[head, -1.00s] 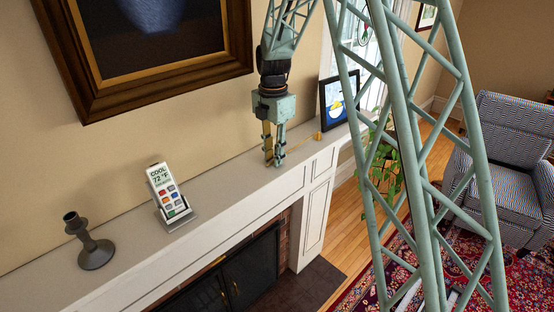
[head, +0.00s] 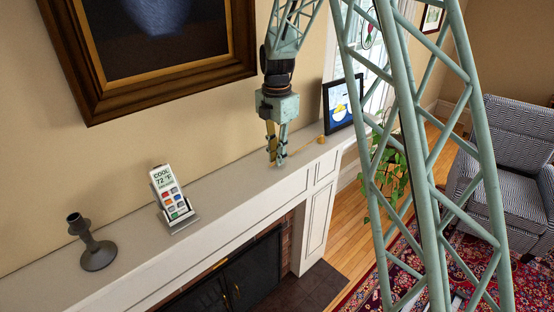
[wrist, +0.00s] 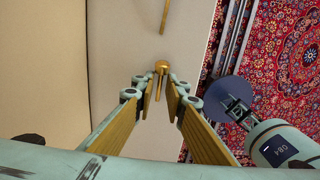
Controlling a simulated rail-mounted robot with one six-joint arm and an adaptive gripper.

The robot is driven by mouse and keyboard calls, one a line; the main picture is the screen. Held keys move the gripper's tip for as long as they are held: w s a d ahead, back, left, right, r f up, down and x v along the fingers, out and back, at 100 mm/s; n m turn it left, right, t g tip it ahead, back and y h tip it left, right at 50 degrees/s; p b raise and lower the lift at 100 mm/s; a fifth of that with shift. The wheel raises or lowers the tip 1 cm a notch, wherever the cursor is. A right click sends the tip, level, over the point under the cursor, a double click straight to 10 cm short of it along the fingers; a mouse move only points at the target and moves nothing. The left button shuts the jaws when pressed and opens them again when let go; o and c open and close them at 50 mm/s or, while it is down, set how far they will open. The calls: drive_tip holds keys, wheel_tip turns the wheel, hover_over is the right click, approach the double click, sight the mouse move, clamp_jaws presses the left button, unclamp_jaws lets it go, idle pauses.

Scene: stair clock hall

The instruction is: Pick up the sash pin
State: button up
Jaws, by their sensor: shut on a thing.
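The sash pin is a small brass pin with a round head (wrist: 162,66). In the wrist view the head sits just beyond my fingertips, and a thin shank runs back between them. My gripper (wrist: 160,88) is shut on it. In the head view my gripper (head: 276,157) points down at the right part of the mantel shelf. The held pin is too small to make out clearly there, and I cannot tell how far it is above the shelf.
A thin brass rod (wrist: 165,15) lies on the mantel (head: 226,181) ahead of my fingertips; a brass knob (head: 320,139) shows there. A framed picture (head: 341,104) stands right of it. Left are a thermostat-like remote (head: 171,193) and a dark candlestick (head: 93,247). The wall is close behind.

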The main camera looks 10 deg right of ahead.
drive_tip(key=shift+r, duration=1.3)
drive_tip(key=s+a+b, duration=0.1)
drive_tip(key=s+a, duration=0.2)
drive_tip(key=s, duration=0.4)
drive_tip(key=s+a+r+b, duration=0.1)
drive_tip(key=s+a, duration=0.2)
drive_tip(key=s, duration=0.5)
drive_tip(key=shift+r, duration=0.2)
drive_tip(key=shift+w, duration=0.1)
